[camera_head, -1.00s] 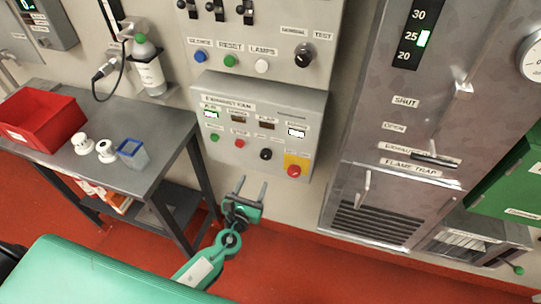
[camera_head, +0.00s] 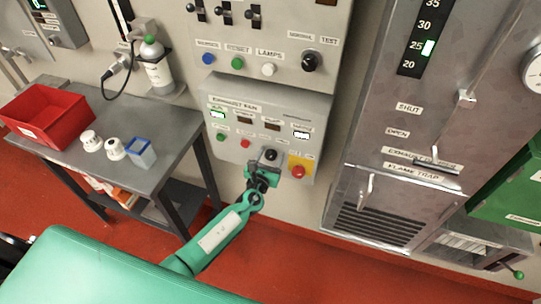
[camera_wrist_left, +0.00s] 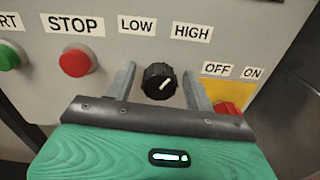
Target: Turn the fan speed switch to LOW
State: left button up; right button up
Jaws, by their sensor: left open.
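The fan speed switch (camera_wrist_left: 158,82) is a round black knob on the grey exhaust fan panel (camera_head: 232,92). Its white pointer line slants up to the right, toward the HIGH label (camera_wrist_left: 192,32). The LOW label (camera_wrist_left: 137,25) is above it to the left. In the head view the knob (camera_head: 270,155) is partly hidden by my left gripper (camera_head: 267,160). In the left wrist view my left gripper (camera_wrist_left: 158,88) is open, one finger on each side of the knob, with gaps visible. How far the fingertips reach along the knob is unclear. My right gripper is not in view.
A red STOP button (camera_wrist_left: 75,61) is left of the knob. A red knob on a yellow plate (camera_head: 298,171) is close to the right finger. A table (camera_head: 180,140) with a red bin (camera_head: 45,118) stands at left. A steel cabinet (camera_head: 385,140) is at right.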

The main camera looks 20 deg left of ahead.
pick_arm(q)
jog(key=c, duration=1)
jog(key=shift+o, duration=0.2)
jog(key=shift+f+n+b, duration=0.15)
jog(key=shift+n+b, duration=0.8)
jog(key=shift+n, duration=0.05)
jog(key=n+b, duration=0.2)
jog(key=n, duration=0.1)
jog(key=shift+b, duration=0.3)
jog(key=n+b, duration=0.2)
jog(key=n, duration=0.1)
jog(key=shift+a+n, duration=0.1)
jog(key=shift+n, duration=0.3)
jog(key=shift+n+b, duration=0.65)
jog(key=shift+n, duration=0.85)
jog(key=o, duration=1)
jog(key=shift+c, duration=0.2)
